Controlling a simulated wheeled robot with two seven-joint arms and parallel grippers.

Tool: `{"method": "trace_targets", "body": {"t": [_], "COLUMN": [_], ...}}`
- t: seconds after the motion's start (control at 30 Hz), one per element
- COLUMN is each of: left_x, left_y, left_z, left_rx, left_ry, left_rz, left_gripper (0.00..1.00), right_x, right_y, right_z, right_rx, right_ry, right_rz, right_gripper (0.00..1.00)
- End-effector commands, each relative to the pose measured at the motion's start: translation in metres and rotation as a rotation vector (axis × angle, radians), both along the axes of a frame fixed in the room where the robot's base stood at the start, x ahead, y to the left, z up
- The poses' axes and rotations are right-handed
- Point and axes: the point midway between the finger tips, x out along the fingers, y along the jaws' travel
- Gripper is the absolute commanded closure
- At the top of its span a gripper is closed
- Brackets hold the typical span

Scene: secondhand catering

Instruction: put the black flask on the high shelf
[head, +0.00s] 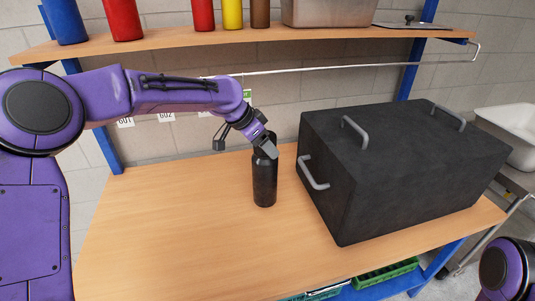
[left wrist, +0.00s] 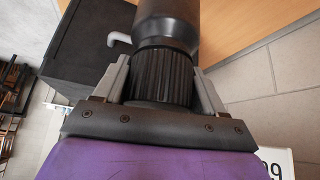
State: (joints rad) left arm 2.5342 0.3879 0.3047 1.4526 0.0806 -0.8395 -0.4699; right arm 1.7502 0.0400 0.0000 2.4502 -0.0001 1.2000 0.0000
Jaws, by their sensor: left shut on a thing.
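The black flask (head: 264,182) stands upright on the wooden worktop (head: 185,225), left of a big black box. My left gripper (head: 266,150) is at the top of the flask. In the left wrist view its two grey fingers lie on either side of the ribbed cap (left wrist: 162,75), shut on the flask. The high shelf (head: 185,39) runs along the wall above the worktop. My right gripper does not show; only a purple part of my right arm is at the lower right corner.
The black box (head: 400,160) with grey handles fills the right of the worktop. On the shelf stand blue (head: 65,20), red (head: 124,18), yellow (head: 232,14) and brown containers, a bin (head: 328,12) and a flat lid (head: 411,25). A rail (head: 340,68) runs below the shelf.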

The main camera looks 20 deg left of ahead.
Motion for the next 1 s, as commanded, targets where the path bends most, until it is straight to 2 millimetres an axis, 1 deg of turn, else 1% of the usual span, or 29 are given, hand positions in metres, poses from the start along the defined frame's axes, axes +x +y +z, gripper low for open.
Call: {"method": "trace_targets", "body": {"t": [0.03, 0.2, 0.33, 0.4, 0.5, 0.6, 0.97, 1.0], "left_x": [0.007, 0.027, 0.034, 0.038, 0.036, 0.037, 0.037, 0.036], "left_y": [0.001, 0.004, 0.004, 0.005, 0.005, 0.005, 0.005, 0.005], "left_z": [-0.007, -0.030, -0.040, -0.046, -0.060, -0.071, -0.078, -0.078], "left_rx": [-0.001, 0.000, -0.001, 0.000, 0.000, -0.001, 0.000, 0.000], "left_ry": [0.002, -0.001, -0.001, 0.000, 0.002, 0.000, -0.003, -0.002], "left_rz": [0.001, 0.001, 0.000, 0.001, 0.000, 0.001, 0.001, 0.000], "left_gripper": [0.98, 0.98, 0.98, 0.98, 0.98, 0.98, 0.98, 0.17], "right_x": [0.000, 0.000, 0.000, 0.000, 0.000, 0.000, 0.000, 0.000], "right_y": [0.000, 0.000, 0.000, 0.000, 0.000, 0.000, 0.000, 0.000], "right_z": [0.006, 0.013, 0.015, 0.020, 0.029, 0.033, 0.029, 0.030], "right_rx": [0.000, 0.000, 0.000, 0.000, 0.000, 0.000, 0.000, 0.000], "right_ry": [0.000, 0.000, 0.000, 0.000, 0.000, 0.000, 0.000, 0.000], "right_rz": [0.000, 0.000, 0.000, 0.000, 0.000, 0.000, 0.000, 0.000], "right_gripper": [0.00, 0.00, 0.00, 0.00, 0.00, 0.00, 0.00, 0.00]}}
